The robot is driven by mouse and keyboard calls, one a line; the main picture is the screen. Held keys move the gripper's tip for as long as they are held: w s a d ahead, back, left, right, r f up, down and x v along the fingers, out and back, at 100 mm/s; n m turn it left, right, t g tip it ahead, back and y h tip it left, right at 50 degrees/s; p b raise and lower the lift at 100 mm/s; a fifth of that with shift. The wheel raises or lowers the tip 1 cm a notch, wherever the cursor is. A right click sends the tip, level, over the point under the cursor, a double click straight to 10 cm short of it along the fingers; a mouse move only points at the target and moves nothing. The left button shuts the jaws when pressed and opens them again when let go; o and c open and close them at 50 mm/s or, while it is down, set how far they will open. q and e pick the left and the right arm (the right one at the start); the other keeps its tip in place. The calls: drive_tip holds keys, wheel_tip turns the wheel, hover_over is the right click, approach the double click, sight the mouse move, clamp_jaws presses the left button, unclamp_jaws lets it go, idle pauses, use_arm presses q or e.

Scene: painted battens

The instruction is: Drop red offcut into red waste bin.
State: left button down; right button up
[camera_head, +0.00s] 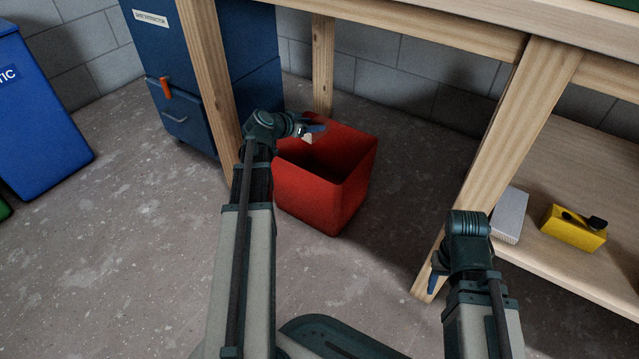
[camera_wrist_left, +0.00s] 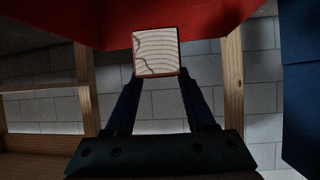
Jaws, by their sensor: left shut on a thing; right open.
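The red waste bin (camera_head: 322,205) stands on the floor under the bench, with its open top and dark inside showing. My left gripper (camera_head: 311,130) is at the bin's far left rim in the head view, shut on the offcut (camera_head: 308,138). In the left wrist view the offcut (camera_wrist_left: 156,52) shows a pale end-grain face with a thin reddish edge, between the fingertips, with the red bin (camera_wrist_left: 225,14) behind it. The offcut's height over the rim is hard to tell. My right gripper (camera_head: 436,284) is open beside the bench leg, its fingers partly hidden by its wrist.
A wooden bench leg (camera_head: 505,150) stands right of the bin. A blue cabinet (camera_head: 180,85) stands behind left, and a blue bin (camera_head: 40,130) far left. Floor between is clear.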

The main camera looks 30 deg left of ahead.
use_arm(q)
drive_tip(key=shift+c, duration=0.8)
unclamp_jaws()
drive_tip(key=p+v, duration=0.6)
drive_tip(key=v, duration=0.8)
drive_tip(key=shift+p, duration=0.4)
drive_tip(key=shift+f, duration=0.1)
